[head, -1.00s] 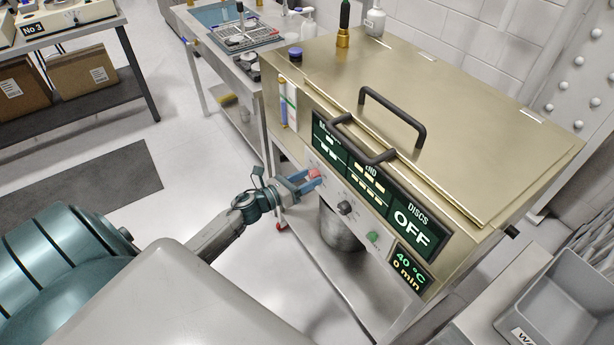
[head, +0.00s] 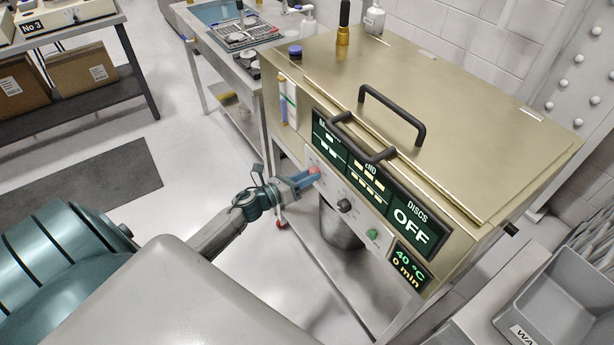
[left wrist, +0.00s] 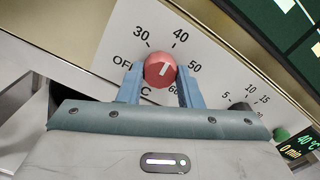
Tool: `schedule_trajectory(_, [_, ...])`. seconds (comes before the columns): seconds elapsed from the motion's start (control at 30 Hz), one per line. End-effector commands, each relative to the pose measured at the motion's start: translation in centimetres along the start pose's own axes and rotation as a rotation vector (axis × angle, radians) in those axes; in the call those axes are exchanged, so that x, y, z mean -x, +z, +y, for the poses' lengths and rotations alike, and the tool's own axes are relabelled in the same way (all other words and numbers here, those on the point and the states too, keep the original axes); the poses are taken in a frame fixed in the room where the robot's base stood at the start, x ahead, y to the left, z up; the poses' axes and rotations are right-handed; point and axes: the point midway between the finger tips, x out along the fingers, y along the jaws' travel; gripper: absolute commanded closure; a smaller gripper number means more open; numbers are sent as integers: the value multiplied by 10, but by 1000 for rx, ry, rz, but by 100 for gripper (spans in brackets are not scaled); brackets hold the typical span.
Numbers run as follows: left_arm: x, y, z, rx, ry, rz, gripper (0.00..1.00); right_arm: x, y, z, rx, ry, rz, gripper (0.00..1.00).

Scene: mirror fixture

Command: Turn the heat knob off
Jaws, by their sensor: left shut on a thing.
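The red heat knob (left wrist: 160,70) sits on the white dial plate of the brass-coloured machine. Its white line points up and slightly right, between the 40 and 50 marks; OFF is printed at its left. In the head view the red knob (head: 315,172) shows only in part. My left gripper (head: 308,179) reaches it from the left. Its two blue fingers (left wrist: 160,82) are shut on the knob, one on each side. My right gripper is not in view.
A black knob (head: 344,206) and a green button (head: 373,235) are further right on the panel. The display (head: 407,265) reads 40 °C, 0 min. Black handles (head: 392,118) stand out above the panel. A metal bucket (head: 340,228) stands below.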

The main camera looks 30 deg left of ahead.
Motion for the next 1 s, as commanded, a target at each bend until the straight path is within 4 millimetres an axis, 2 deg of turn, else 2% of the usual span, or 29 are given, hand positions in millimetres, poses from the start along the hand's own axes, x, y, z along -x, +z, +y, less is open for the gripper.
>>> schedule_trajectory(0.5, [0, 2, -1, 456, 1, 0, 91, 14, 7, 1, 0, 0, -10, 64])
schedule_trajectory(1.0, [0, 2, -1, 931, 2, -1, 91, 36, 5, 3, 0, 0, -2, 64])
